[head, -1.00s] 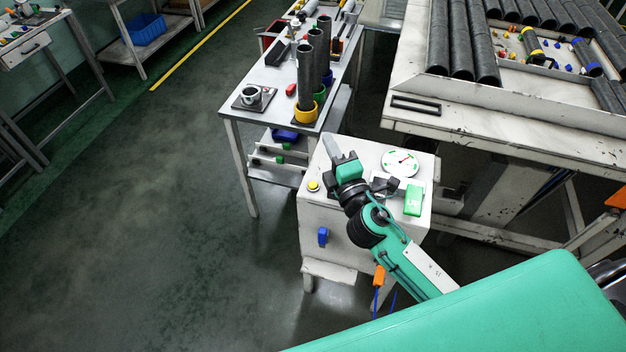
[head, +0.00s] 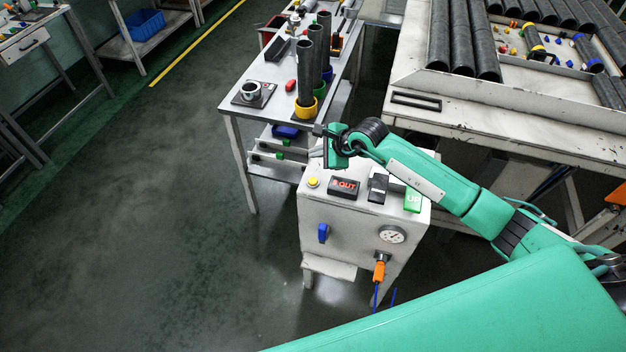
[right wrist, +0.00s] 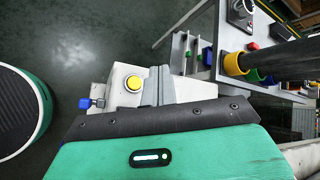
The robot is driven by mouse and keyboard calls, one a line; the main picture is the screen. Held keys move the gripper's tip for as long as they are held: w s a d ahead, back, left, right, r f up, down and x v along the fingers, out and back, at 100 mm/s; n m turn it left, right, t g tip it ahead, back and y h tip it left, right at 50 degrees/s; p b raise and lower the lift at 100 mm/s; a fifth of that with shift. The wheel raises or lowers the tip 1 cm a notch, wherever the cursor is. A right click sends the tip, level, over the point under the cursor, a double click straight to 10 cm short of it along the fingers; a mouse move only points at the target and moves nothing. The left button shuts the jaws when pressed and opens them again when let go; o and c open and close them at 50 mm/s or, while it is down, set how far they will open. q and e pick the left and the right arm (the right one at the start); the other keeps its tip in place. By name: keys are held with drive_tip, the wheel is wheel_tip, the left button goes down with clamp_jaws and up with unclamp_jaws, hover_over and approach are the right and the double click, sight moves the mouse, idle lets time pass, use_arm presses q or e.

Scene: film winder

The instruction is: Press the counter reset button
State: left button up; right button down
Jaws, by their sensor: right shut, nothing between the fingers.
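A round yellow button (head: 312,182) sits on the top left of a white cabinet (head: 345,218), beside a dark display (head: 344,187) with red characters that seem to end in "OUT". I see no reset label on the button. My right gripper (head: 316,152) is shut and empty, held over the back left of the cabinet top, behind the button in the head view. In the right wrist view its grey fingers (right wrist: 158,90) show just right of the yellow button (right wrist: 133,84), apart from it in the picture; their height above it is unclear. My left gripper is not in view.
The cabinet also carries a black switch (head: 377,188), a green "UP" block (head: 413,199), a front gauge (head: 391,234), a blue knob (head: 323,233) and an orange plug (head: 379,270). A table with upright dark tubes (head: 305,75) stands behind. The floor at left is clear.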

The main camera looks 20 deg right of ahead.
sight(317, 182)
drive_tip(key=shift+f, duration=0.1)
wheel_tip(317, 182, down, 8)
drive_tip(key=b, duration=0.4)
drive_tip(key=shift+f+b, duration=0.3)
drive_tip(key=shift+b, duration=0.15)
idle(1.8)
drive_tip(key=shift+f+b, duration=0.4)
drive_tip(key=shift+b, duration=0.15)
drive_tip(key=shift+f+b, duration=0.5)
drive_tip(key=shift+b, duration=0.05)
idle(0.6)
drive_tip(key=shift+r, duration=0.1)
drive_tip(key=shift+r+p, duration=0.4)
drive_tip(key=shift+r, duration=0.4)
